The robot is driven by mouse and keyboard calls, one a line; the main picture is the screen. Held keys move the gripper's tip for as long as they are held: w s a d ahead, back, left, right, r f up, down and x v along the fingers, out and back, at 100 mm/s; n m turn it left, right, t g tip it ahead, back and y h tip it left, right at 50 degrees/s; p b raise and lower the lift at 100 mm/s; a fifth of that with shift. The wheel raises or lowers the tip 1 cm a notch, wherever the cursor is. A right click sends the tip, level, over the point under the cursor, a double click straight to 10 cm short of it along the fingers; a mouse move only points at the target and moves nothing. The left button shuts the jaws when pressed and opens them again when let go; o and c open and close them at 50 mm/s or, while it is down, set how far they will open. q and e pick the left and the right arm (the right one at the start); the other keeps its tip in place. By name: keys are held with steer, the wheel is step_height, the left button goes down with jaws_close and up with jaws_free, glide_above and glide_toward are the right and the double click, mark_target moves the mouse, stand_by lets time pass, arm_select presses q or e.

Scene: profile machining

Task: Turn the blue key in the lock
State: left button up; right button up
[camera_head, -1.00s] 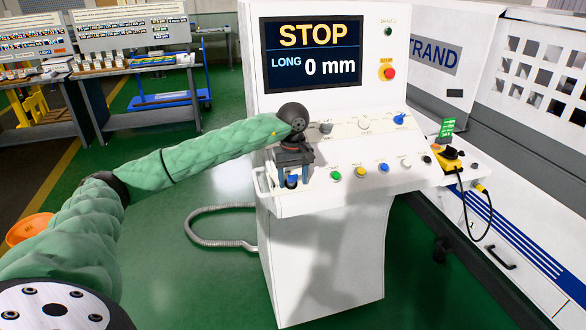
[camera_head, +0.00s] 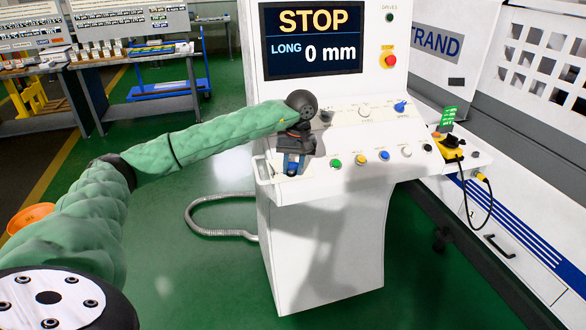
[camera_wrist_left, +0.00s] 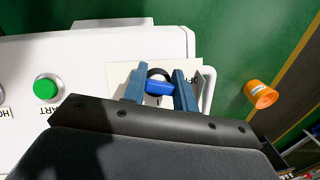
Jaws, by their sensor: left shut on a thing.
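The blue key (camera_wrist_left: 158,87) sits in the round black lock (camera_wrist_left: 158,73) at the left end of the sloping white control panel. My left gripper (camera_wrist_left: 161,88) is shut on the blue key, with one blue finger on each side of it in the left wrist view. In the head view my left gripper (camera_head: 291,165) reaches down over the panel's left end from above, and the key and lock are mostly hidden behind it. A light label plate around the lock carries lettering that my fingers partly cover. My right gripper is not in view.
A green button (camera_head: 335,163), yellow button (camera_head: 360,160) and blue button (camera_head: 384,156) line the panel to the right. A handle (camera_head: 263,174) edges its left side. The screen (camera_head: 313,40) reads STOP, LONG 0 mm. An orange bin (camera_wrist_left: 260,94) stands on the floor.

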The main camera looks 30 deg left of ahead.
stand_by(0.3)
arm_select(q)
steer(key=shift+m, duration=0.3)
steer(key=shift+m+g+y+b, duration=0.3)
steer(key=shift+m+y+b, duration=0.2)
steer(key=shift+m, duration=0.2)
steer(key=shift+r+m, duration=0.15)
steer(key=shift+m, duration=0.25)
jaws_close()
steer(key=shift+a+m+y, duration=0.1)
steer(key=shift+m+y, duration=0.2)
steer(key=o, duration=1)
jaws_free()
